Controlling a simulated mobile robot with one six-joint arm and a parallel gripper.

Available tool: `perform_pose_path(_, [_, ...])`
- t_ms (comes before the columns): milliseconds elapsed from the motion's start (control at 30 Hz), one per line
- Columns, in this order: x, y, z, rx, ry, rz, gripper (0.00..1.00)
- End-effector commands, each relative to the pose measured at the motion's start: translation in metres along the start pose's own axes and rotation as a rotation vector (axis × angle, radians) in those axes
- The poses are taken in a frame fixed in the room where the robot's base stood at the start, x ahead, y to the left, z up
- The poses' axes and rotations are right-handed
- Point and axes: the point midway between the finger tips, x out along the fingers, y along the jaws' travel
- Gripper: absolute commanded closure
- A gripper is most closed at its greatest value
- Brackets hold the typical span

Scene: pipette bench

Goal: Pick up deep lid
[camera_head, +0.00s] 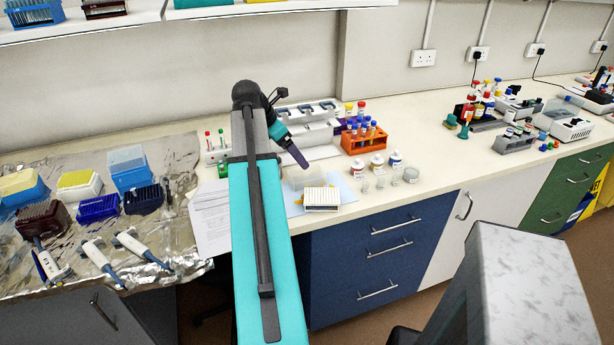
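A pale translucent box-like piece (303,178), which looks like the deep lid, sits on a light blue sheet (345,190) on the bench. A white plate with a ribbed top (321,199) stands just in front of it. My gripper (301,163) points down and to the right, with its dark fingertips just above the translucent piece. From this angle I cannot tell whether the fingers are apart or whether they touch the piece. Nothing is visibly held. The piece's left end lies close to my arm.
Several small bottles and vials (378,165) stand right of the plate. An orange tube rack (365,138) and a white pipette stand (310,130) are behind. Papers (210,215) lie left of my arm. Foil with tip boxes (130,170) and pipettes covers the left bench.

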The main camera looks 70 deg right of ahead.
Motion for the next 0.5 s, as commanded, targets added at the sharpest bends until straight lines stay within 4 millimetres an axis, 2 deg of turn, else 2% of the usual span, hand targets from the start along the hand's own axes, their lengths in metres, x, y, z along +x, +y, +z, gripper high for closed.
perform_pose_path(500, [0.056,-0.001,0.002,0.003,0.000,-0.003,0.11])
